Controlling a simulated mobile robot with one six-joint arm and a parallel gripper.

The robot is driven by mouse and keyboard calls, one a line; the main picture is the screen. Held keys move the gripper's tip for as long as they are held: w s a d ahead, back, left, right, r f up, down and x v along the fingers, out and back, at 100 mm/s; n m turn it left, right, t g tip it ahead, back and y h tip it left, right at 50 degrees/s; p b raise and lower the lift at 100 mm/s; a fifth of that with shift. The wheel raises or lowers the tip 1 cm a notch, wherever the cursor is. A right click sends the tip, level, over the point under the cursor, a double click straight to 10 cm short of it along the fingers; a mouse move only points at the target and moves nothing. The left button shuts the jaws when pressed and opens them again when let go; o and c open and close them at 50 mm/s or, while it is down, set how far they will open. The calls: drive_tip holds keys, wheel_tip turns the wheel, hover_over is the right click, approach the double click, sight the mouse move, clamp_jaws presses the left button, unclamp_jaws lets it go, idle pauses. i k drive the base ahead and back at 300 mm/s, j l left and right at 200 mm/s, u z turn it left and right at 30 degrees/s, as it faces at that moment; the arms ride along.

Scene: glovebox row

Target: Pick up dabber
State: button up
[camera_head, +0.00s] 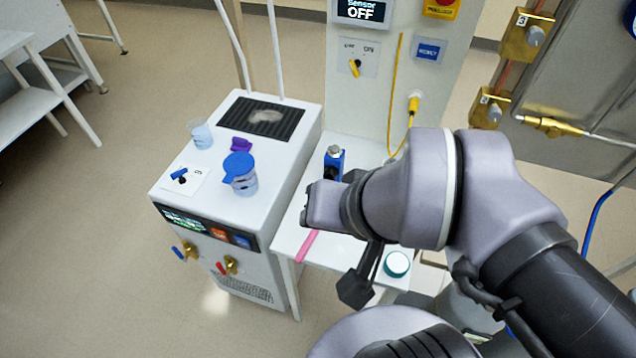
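I cannot tell for sure which thing is the dabber. A small blue item with a grey round top (335,162) stands on the white side table (288,240), just beyond my wrist. A pink strip (307,246) lies near the table's left edge. A round white piece with a teal rim (397,264) sits near the front right corner. My gripper (356,288) shows only as a dark part hanging below my wrist, over the table's front. My arm hides much of the table, and the gripper's opening cannot be made out.
Left of the table stands a white cabinet (222,212) with a blue-lidded cup (240,174), a clear beaker (200,133), a purple item (241,144) and a dark grille (264,117). A panel with a yellow cable (393,100) rises behind. Brass fittings (527,35) are at right.

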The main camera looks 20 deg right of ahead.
sight(309, 240)
drive_tip(key=i+j+z, duration=0.2)
drive_tip(key=j+z, duration=0.3)
drive_tip(key=i+j+z, duration=0.1)
drive_tip(key=j+z, duration=0.9)
drive_tip(key=j, duration=0.2)
drive_tip(key=k+j+z, duration=0.15)
drive_tip(key=j+z, duration=0.3)
drive_tip(key=j, duration=0.15)
drive_tip(key=k+j+z, duration=0.2)
drive_tip(key=j+z, duration=0.3)
drive_tip(key=j, duration=0.1)
